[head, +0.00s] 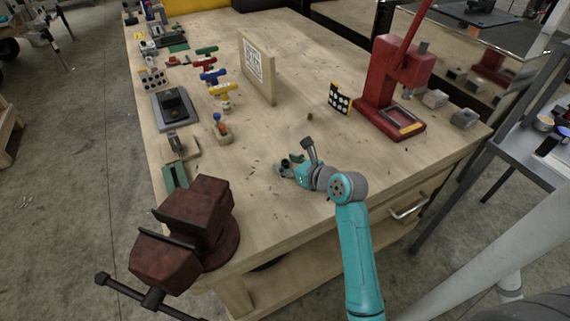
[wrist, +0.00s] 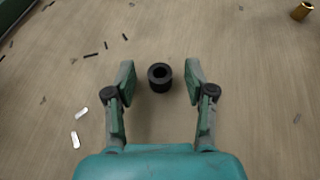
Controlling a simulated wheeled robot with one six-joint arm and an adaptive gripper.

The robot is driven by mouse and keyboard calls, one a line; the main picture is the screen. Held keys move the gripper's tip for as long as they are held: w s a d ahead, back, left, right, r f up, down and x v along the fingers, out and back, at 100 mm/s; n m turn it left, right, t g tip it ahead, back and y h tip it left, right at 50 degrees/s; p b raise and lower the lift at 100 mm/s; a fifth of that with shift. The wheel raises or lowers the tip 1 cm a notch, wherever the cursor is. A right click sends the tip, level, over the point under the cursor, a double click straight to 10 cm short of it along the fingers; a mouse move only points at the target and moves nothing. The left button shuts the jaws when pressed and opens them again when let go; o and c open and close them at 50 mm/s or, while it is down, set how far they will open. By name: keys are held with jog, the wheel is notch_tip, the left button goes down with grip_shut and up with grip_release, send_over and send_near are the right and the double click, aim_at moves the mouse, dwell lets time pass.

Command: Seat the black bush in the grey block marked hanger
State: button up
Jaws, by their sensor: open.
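The black bush (wrist: 160,78) is a short dark ring with a hole through it, standing on the wooden bench top in the wrist view. My gripper (wrist: 160,70) is open, with one finger on each side of the bush and a gap on both sides. In the head view my gripper (head: 289,165) is low over the bench, and I cannot pick out the bush from the fingers there. Several grey blocks, one of them here (head: 434,98), sit at the bench's right end beside the red press. Their markings are too small to read, so I cannot tell which is the hanger.
A red arbor press (head: 390,85) stands at the right, with a black dotted card (head: 340,98) beside it. A brown vice (head: 190,230) is at the front left corner. A small brass piece (wrist: 301,11) lies beyond the bush. Bench around the gripper is mostly clear.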

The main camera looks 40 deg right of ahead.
aim_at(288, 164)
grip_shut()
jog(key=shift+r, duration=0.1)
notch_tip(288, 164, up, 10)
jog(key=shift+f, duration=0.15)
jog(key=shift+s, duration=0.1)
dwell(0.3)
